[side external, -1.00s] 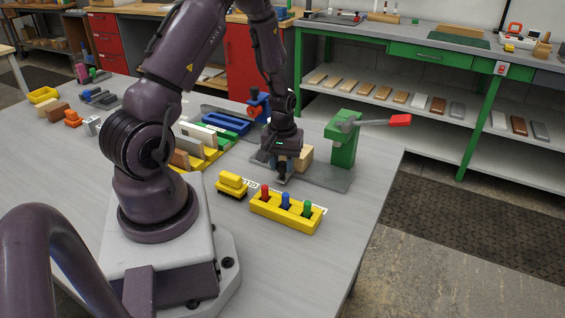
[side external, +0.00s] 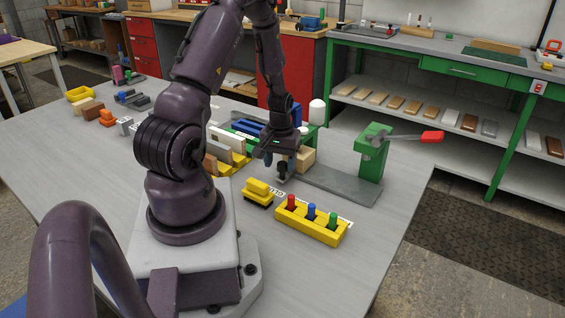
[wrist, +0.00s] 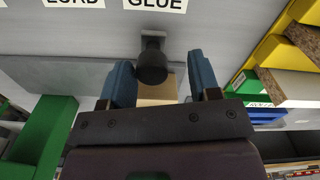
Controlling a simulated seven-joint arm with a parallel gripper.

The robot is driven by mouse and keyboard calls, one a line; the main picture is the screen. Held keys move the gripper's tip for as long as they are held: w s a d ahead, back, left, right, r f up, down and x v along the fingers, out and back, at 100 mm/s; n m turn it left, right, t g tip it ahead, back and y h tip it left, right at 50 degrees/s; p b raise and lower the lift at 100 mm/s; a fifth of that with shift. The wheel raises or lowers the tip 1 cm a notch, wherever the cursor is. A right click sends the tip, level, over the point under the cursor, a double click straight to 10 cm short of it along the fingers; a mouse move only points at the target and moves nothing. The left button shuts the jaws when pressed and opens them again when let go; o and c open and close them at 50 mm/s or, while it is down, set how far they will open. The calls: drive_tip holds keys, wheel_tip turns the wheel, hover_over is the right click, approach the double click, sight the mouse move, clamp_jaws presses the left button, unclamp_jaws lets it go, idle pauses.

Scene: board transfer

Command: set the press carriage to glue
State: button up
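The press carriage carries a tan wooden block (side external: 306,160) and has a black knob (wrist: 152,66) at its front. In the wrist view the knob lines up with the "GLUE" label (wrist: 155,4); another label is to its left. My gripper (side external: 282,164) is low at the carriage. In the wrist view its two blue fingers (wrist: 162,82) stand apart on either side of the knob, with a clear gap at the right finger. The green press (side external: 372,152) with its red-ended lever (side external: 432,137) stands on the grey base plate (side external: 345,188), right of the carriage.
A yellow holder (side external: 325,235) with red, blue and green pegs and a small yellow block (side external: 258,192) sit in front of the base plate. A white bottle (side external: 317,110) stands behind my gripper. A yellow rack (wrist: 272,52) with boards is at the wrist view's right.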

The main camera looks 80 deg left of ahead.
drive_tip(key=shift+w+d+r, duration=0.1)
wheel_tip(320, 180, up, 13)
idle(0.6)
idle(0.3)
drive_tip(key=d+r+m+t, duration=0.2)
drive_tip(key=d+r+m, duration=0.2)
drive_tip(key=d, duration=0.5)
drive_tip(key=s+d+r+m+t, duration=0.1)
drive_tip(key=d+r+m, duration=0.3)
drive_tip(key=d+r, duration=0.3)
drive_tip(key=d+r+m+t, duration=0.2)
drive_tip(key=d+r+m, duration=0.2)
drive_tip(key=d, duration=0.8)
wheel_tip(320, 180, up, 2)
drive_tip(key=shift+s+r+t, duration=0.1)
drive_tip(key=shift+s+t, duration=0.05)
drive_tip(key=shift+t, duration=0.15)
idle(0.8)
